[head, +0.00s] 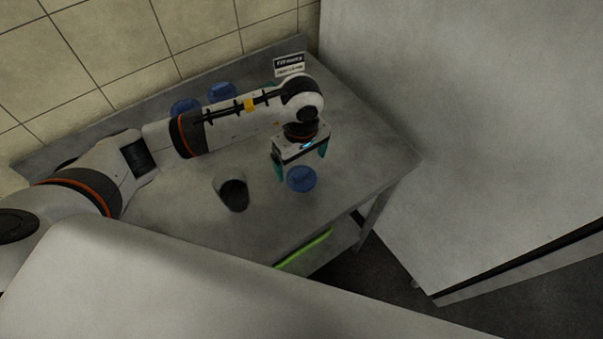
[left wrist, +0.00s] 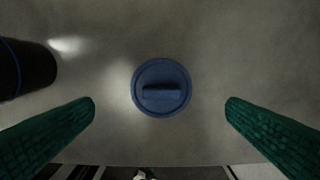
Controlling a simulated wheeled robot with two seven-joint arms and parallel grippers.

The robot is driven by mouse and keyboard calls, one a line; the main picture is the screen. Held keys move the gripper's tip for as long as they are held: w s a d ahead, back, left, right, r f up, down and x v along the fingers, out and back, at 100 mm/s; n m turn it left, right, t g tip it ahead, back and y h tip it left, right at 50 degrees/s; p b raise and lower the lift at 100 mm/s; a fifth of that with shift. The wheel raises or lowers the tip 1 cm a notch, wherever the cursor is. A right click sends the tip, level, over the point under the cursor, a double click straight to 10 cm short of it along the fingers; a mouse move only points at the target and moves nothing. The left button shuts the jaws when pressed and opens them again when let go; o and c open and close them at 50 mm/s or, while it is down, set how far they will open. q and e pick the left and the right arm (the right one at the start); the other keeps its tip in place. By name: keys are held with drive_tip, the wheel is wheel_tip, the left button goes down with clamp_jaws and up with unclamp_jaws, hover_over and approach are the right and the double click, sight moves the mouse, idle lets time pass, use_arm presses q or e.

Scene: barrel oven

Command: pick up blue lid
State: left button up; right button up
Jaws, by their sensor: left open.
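A round blue lid (head: 301,179) with a bar handle on top lies flat on the grey table (head: 330,150). It also shows in the left wrist view (left wrist: 161,87), near the middle between the fingers. My left gripper (head: 300,168) is open and empty above the lid, its green fingers spread to either side. In the left wrist view the fingers (left wrist: 160,112) do not touch the lid. Two more blue lids, one (head: 222,92) at the back and one (head: 184,106) to its left, are partly behind my left arm. My right gripper is not in view.
A dark container (head: 233,193) stands left of the near lid and also shows at the left wrist view's edge (left wrist: 24,68). A small black-and-white sign (head: 289,64) stands at the back. A large pale block (head: 460,130) bounds the right side.

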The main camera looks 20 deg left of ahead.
sight(301, 174)
use_arm(q)
drive_tip(key=shift+f, duration=0.35)
wheel_tip(301, 174, down, 4)
drive_tip(key=shift+w+r+p, duration=0.1)
drive_tip(key=shift+r+p, duration=0.1)
drive_tip(key=shift+p, duration=0.85)
drive_tip(key=shift+f, duration=0.5)
drive_tip(key=c, duration=1.1)
